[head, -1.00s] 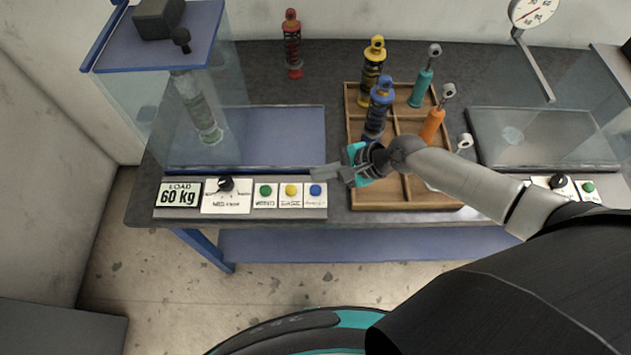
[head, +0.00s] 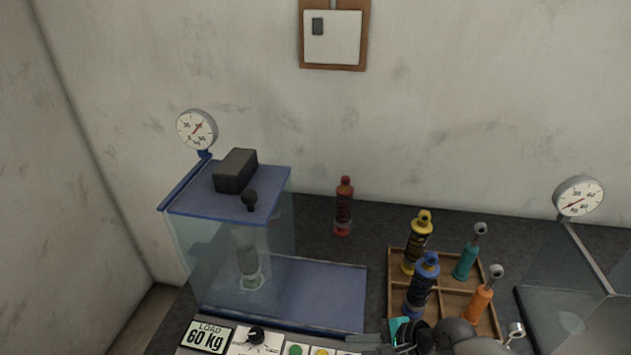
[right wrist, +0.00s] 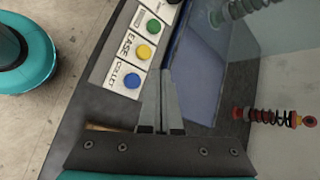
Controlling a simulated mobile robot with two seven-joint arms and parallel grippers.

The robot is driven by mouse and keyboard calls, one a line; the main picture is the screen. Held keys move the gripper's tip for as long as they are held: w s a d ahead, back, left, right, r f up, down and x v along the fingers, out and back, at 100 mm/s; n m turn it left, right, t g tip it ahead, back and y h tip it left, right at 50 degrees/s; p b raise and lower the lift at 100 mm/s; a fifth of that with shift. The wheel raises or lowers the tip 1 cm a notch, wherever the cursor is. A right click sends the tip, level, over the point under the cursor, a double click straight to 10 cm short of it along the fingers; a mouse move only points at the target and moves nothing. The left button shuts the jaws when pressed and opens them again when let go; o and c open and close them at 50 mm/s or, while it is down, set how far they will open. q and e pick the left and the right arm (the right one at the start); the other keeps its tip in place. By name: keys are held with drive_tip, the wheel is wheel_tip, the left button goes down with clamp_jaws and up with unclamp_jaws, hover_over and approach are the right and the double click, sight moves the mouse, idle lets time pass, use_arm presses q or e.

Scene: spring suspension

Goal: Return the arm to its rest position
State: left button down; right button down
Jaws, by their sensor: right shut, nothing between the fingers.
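My right gripper (head: 368,341) is at the bottom edge of the head view, in front of the wooden tray and near the button panel. In the right wrist view its two grey fingers (right wrist: 162,105) are together with nothing between them. The fingers point over the panel's edge near the blue button (right wrist: 132,81). Most of my right arm is cut off below the head view. My left gripper is not in view.
A wooden tray (head: 392,285) holds yellow, blue, teal and orange shock absorbers. A red one (head: 343,207) stands behind. A glass-sided press (head: 228,190) with a dark block stands left, reading 60 kg (head: 205,337). Another glass rig (head: 590,265) is right.

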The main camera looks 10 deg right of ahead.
drive_tip(key=s+a+r+n+g+h, duration=0.1)
drive_tip(key=s+a+r+n, duration=0.2)
drive_tip(key=s+a+n, duration=0.65)
drive_tip(key=s+d+r+n+h, duration=0.4)
drive_tip(key=s+d+n+h, duration=0.3)
drive_tip(key=d, duration=0.7)
wheel_tip(320, 180, down, 30)
drive_tip(key=s+n+g+b, duration=0.2)
drive_tip(key=s+b, duration=0.1)
drive_tip(key=b, duration=0.7)
drive_tip(key=s+d+f+b, duration=0.1)
drive_tip(key=s+f+b, duration=0.3)
drive_tip(key=s+f, duration=0.3)
drive_tip(key=s+d+f+g+b, duration=0.1)
drive_tip(key=s+f+b, duration=0.3)
drive_tip(key=f, duration=1.2)
drive_tip(key=s, duration=0.4)
drive_tip(key=shift+f+b, duration=0.3)
